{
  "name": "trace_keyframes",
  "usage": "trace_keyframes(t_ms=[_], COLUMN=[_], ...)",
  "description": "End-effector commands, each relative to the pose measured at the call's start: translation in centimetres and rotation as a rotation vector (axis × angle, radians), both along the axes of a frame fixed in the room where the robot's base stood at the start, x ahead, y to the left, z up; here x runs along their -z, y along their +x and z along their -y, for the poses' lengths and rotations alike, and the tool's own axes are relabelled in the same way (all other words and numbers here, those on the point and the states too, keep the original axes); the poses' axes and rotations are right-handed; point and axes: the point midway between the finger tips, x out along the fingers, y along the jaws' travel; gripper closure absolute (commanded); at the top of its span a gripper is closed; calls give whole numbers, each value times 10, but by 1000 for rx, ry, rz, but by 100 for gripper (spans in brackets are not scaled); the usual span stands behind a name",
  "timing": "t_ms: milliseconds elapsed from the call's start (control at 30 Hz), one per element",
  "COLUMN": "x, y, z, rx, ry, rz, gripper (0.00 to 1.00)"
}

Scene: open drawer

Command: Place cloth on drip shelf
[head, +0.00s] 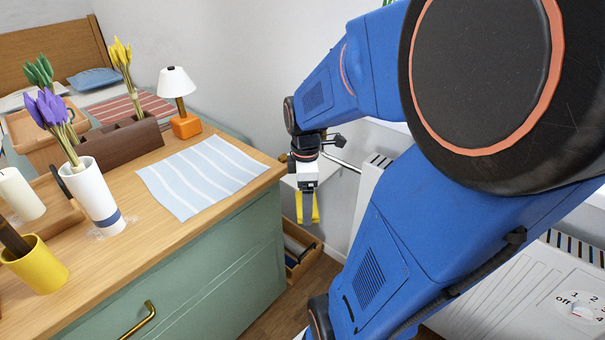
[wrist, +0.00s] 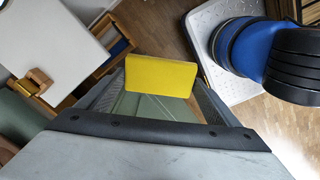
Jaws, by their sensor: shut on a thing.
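My gripper (head: 308,190) hangs pointing down past the right end of the wooden counter, shut on a yellow cloth (head: 314,209). In the wrist view the yellow cloth (wrist: 160,76) is a flat, block-like piece between the two fingers (wrist: 155,100). It hangs in the air, clear of the counter. A white flat surface (wrist: 48,38) lies at the upper left of the wrist view; it may be the drip shelf, but I cannot tell for sure. In the head view a white surface (head: 290,181) shows partly behind my gripper.
An open wooden drawer (head: 303,262) with things in it is low beneath my gripper. The green cabinet (head: 200,290) carries a striped light-blue cloth (head: 205,172), an orange lamp (head: 185,122) and a white vase (head: 97,203). A white heater (head: 575,285) stands at the right.

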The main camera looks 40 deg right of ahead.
Motion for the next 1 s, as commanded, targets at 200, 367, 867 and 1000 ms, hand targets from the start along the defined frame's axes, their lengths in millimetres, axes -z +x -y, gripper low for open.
trace_keyframes(t_ms=[200, 367, 867, 1000], x=[0, 0, 0, 0], y=[23, 44, 111, 119], z=[23, 43, 107, 115], rx=[1, 0, 0, -1], ry=[1, 1, 0, 1], rz=[-2, -2, 0, -1], gripper=[36, 36, 36, 36])
